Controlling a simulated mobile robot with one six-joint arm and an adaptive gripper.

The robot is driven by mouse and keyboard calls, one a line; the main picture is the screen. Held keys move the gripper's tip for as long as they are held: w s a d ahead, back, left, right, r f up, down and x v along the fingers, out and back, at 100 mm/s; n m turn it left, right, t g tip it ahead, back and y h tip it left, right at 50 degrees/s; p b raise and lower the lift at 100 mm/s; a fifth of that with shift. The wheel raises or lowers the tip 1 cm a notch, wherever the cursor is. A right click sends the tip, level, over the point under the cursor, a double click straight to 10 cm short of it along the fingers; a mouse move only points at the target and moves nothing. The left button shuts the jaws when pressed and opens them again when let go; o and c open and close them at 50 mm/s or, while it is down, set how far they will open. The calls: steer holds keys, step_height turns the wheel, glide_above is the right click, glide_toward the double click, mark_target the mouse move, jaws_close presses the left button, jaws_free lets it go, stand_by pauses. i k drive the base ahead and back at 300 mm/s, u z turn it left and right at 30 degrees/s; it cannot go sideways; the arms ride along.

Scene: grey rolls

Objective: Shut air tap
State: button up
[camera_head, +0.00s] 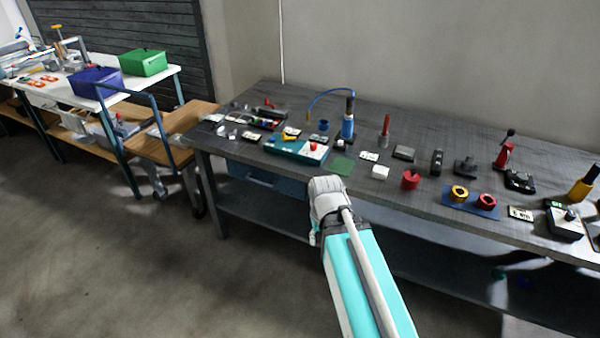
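I cannot tell for sure which item is the air tap. A blue upright cylinder (348,127) with a dark top stands near the back of the dark workbench (345,195), and a curved blue hose (325,93) runs from its top to the left. A small red part (269,103) lies at the bench's far left, too small to make out. My gripper's fingers do not show.
The bench is crowded: a teal box (293,149) with a red button, a red cylinder (410,180), and a blue plate (470,205) with yellow and red rings. A wooden-topped cart (165,150) stands left of the bench. Floor at left front is clear.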

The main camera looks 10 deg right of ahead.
mark_target(283, 138)
steer(key=u, duration=0.2)
steer(key=i, duration=0.95)
steer(key=z, duration=0.15)
